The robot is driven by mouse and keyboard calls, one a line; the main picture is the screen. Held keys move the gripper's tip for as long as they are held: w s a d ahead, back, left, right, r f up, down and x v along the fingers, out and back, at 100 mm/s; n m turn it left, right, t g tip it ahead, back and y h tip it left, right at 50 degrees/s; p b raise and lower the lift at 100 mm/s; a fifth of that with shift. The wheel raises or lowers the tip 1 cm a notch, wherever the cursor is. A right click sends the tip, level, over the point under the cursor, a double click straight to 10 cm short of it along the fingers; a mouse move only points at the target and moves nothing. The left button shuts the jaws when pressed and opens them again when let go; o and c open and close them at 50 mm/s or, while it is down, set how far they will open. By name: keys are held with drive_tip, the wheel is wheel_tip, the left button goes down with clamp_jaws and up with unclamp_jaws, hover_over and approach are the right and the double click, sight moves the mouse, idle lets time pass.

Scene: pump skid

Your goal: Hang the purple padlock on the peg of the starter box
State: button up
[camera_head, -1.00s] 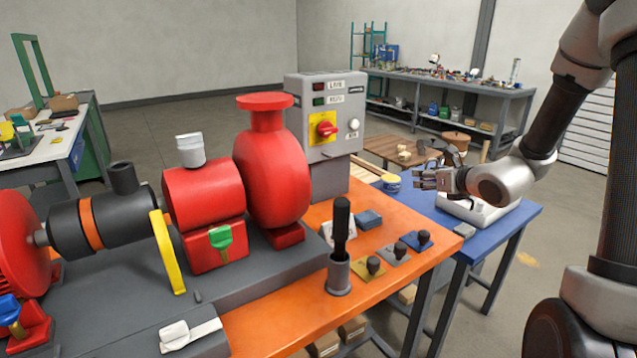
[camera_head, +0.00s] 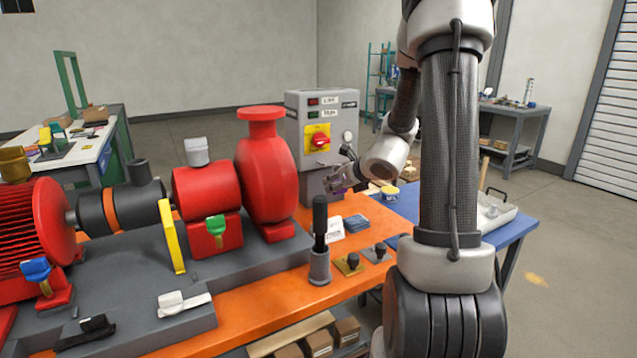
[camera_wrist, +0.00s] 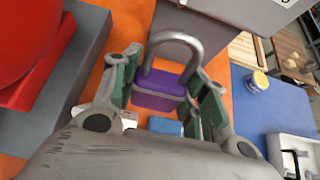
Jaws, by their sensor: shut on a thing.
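The purple padlock (camera_wrist: 160,92) is between the fingers of my gripper (camera_wrist: 160,85) in the wrist view, its grey shackle pointing away from the palm. My gripper is shut on the padlock's body. In the head view my gripper (camera_head: 338,184) is in front of the lower part of the grey starter box (camera_head: 319,112), and only a little purple shows there. The starter box has a red rotary switch (camera_head: 320,142) on a yellow plate. I cannot make out the peg clearly. The padlock is apart from the box's switch face.
A black-handled tool in a grey cup (camera_head: 319,262) stands in front. A blue table (camera_head: 508,230) with a white tray is at the right.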

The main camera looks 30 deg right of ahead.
drive_tip(key=shift+w+f, duration=0.3)
drive_tip(key=shift+w, duration=1.3)
drive_tip(key=shift+w+f, duration=0.25)
drive_tip(key=shift+w, duration=1.4)
drive_tip(key=shift+w+f, duration=0.3)
drive_tip(key=shift+w, duration=1.3)
drive_tip(key=o, duration=1.2)
